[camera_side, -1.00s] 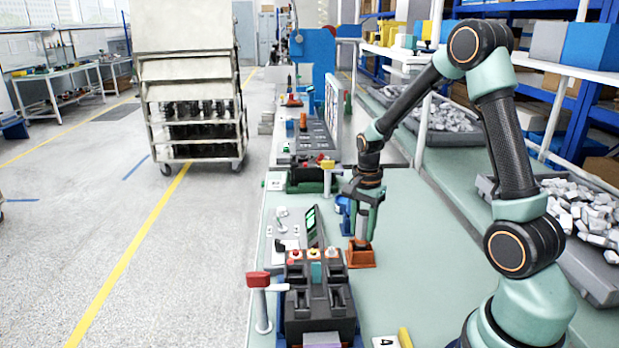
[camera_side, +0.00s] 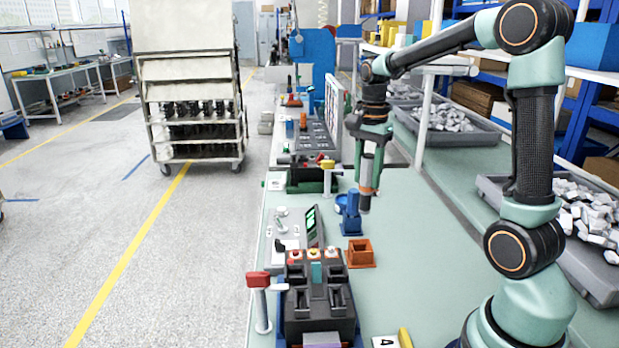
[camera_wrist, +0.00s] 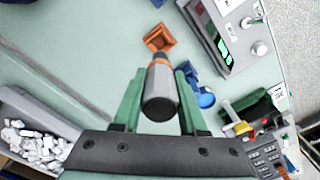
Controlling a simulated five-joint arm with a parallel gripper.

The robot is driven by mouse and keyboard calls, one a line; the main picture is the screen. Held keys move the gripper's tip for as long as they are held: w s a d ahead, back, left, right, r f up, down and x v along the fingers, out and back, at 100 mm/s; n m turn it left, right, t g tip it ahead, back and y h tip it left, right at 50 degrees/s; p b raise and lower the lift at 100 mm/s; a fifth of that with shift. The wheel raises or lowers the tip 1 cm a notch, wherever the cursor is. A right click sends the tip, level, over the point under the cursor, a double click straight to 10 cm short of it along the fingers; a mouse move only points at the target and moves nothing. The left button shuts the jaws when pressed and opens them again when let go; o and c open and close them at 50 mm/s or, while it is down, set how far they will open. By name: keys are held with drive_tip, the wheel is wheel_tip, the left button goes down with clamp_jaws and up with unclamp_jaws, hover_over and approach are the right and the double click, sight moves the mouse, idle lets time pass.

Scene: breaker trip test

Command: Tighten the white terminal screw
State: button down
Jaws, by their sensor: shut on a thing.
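My gripper (camera_side: 368,180) is shut on a grey cylindrical screwdriver tool with an orange band, held upright in the air above the bench. I cannot make out which is the white terminal screw.
A blue stand (camera_side: 349,218) is close beside the tool. A red-topped lever post (camera_side: 262,300) and a tilted green display (camera_side: 314,227) stand by the fixture. A grey bin of white parts (camera_side: 570,215) is at the right. The bench right of the holder is clear.

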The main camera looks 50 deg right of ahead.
sight(368, 157)
wheel_tip(368, 157, up, 5)
drive_tip(key=shift+a+r, duration=0.1)
drive_tip(key=a+n, duration=0.6)
drive_tip(key=a, duration=0.7)
drive_tip(key=shift+s+f, duration=0.3)
drive_tip(key=shift+f, duration=0.15)
wheel_tip(368, 157, down, 6)
drive_tip(key=shift+f, duration=0.15)
drive_tip(key=shift+f, duration=0.8)
idle(2.4)
drive_tip(key=shift+r, duration=0.1)
idle(1.0)
drive_tip(key=shift+r, duration=2.95)
